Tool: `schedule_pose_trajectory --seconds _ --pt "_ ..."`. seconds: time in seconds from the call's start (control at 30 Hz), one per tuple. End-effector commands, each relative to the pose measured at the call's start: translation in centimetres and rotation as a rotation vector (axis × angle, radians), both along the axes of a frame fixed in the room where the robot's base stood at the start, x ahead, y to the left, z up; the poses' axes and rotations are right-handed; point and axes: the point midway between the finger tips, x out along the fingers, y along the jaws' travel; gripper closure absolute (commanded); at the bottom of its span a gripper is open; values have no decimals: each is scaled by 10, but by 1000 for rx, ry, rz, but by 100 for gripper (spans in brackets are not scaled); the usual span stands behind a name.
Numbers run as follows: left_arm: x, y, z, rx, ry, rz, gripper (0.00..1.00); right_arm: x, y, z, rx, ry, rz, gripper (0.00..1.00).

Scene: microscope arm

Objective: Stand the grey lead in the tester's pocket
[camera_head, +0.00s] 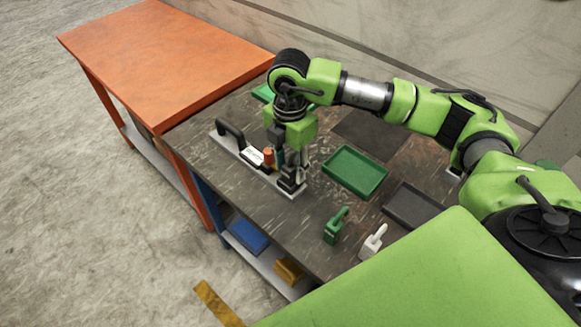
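The tester (222,139) is a long light-grey plate with a black handle, a white block, an orange cylinder and dark parts, lying along the left side of the dark table. My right gripper (289,172) points down over the tester's near end, close to the dark parts there. Its fingers blend with those parts, so I cannot tell whether it is open or shut, or on what. I cannot make out the grey lead; it may be hidden at the gripper. The pocket is not clear either. My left gripper is not in view.
A green tray (332,167) and a dark grey tray (391,209) lie right of the tester. A green handled piece (336,226) and a white one (373,242) stand near the front edge. An orange table (165,60) adjoins at the back left. Blue (249,236) and yellow (288,271) bins sit below.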

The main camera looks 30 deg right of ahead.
Motion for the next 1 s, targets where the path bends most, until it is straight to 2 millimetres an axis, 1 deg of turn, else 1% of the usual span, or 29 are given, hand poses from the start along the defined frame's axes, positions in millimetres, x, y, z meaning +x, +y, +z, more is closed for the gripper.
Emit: schedule_pose_trajectory --seconds 0.03,0.3,0.4,0.5,0.6,0.7,1.0 --pt "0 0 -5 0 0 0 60 2 0 7 0 -6 0 63" --pt "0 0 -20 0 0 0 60 1 0 66 0 -6 2 63" --pt "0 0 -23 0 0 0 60 1 0 85 0 -6 2 63" --pt "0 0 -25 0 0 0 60 1 0 99 -1 -4 1 63" --pt "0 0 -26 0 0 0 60 1 0 107 0 -2 1 63" --pt "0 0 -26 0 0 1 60 1 0 111 0 -2 1 63" --pt "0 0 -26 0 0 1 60 0 0 111 -1 -1 1 63"
